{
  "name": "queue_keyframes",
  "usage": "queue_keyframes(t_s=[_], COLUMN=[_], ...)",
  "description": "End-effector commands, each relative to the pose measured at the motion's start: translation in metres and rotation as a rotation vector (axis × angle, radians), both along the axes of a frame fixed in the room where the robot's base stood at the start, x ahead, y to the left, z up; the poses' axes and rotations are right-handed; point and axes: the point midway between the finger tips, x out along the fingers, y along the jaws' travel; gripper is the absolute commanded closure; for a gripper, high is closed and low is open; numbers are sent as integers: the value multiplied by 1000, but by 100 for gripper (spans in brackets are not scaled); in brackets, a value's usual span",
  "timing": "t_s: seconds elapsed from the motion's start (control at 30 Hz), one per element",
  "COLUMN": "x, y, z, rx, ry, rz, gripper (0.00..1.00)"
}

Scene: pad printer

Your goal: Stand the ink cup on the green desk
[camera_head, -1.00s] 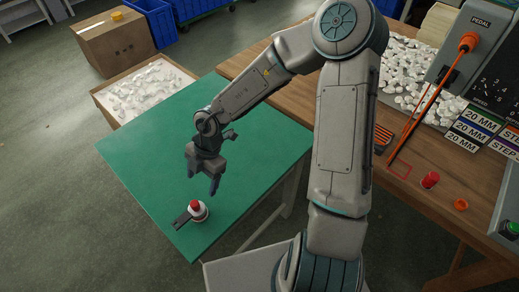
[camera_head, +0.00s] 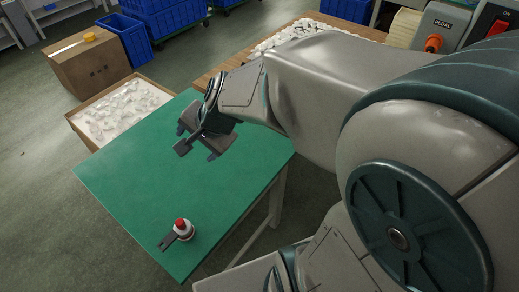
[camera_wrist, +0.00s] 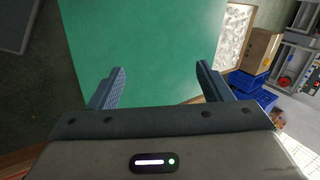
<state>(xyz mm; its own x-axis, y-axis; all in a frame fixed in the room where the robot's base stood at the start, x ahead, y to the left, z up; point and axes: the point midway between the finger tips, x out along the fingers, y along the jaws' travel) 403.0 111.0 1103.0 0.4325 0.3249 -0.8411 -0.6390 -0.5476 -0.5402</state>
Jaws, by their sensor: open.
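My gripper (camera_head: 198,147) is open and empty above the desk's far right part, well apart from the cup. In the wrist view my gripper (camera_wrist: 160,68) shows both fingers spread, with bare green desk (camera_wrist: 150,35) beyond them. The cup does not show in the wrist view.
A shallow box of white pieces (camera_head: 82,124) stands at the desk's far left edge, with a cardboard box (camera_head: 80,66) and blue crates (camera_head: 150,20) behind. A wooden bench (camera_head: 208,78) lies behind my arm, which hides much of the right side. Most of the desk is clear.

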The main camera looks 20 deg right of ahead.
Motion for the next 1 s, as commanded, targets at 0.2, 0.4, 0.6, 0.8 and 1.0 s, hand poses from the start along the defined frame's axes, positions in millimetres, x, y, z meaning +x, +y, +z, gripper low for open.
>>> queue_keyframes(t_s=[0.2, 0.4, 0.6, 0.8, 1.0], x=[-68, -105, -115, -114, -114], y=[-57, -100, -111, -111, -110], z=[21, 28, 30, 29, 29], rx=[-385, -597, -649, -647, -647], ry=[-50, -20, -6, -6, -5], rz=[471, 708, 766, 764, 763], gripper=[28, 28, 28, 28, 64])
